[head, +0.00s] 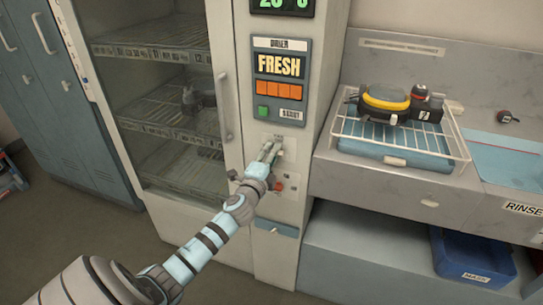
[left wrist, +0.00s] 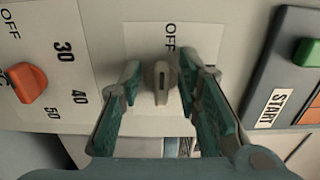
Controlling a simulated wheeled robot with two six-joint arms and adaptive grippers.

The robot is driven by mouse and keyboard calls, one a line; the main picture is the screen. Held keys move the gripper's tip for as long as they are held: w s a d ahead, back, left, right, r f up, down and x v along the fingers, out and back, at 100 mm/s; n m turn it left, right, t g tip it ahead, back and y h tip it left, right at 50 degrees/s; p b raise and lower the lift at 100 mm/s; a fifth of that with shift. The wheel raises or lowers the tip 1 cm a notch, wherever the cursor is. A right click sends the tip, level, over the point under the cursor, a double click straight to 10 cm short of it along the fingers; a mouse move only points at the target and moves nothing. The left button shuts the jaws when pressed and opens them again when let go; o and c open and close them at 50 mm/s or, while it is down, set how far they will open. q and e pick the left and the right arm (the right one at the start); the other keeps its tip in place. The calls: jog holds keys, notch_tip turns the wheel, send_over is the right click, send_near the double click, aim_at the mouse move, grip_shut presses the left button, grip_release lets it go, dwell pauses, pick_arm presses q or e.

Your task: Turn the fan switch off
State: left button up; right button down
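The fan switch is a small grey knob (left wrist: 161,84) on a white plate marked OFF, in the left wrist view. A dark mark shows on its face, and the OFF lettering lies just above it in that picture. My left gripper (left wrist: 162,72) is open, with one teal finger on each side of the knob. Narrow gaps seem to show between knob and fingers; I cannot tell whether either touches. In the head view my left gripper (head: 270,150) reaches the switch plate on the cabinet's front column and largely hides the knob. My right gripper is not in view.
An orange dial (left wrist: 30,82) with numbers sits beside the switch. A green START button (left wrist: 307,52) is on the other side, below the FRESH display (head: 279,65). A glass-door cabinet (head: 228,105) stands left; a wire rack (head: 455,148) holding gear is right.

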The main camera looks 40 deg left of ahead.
pick_arm(q)
jog(key=v, duration=1.2)
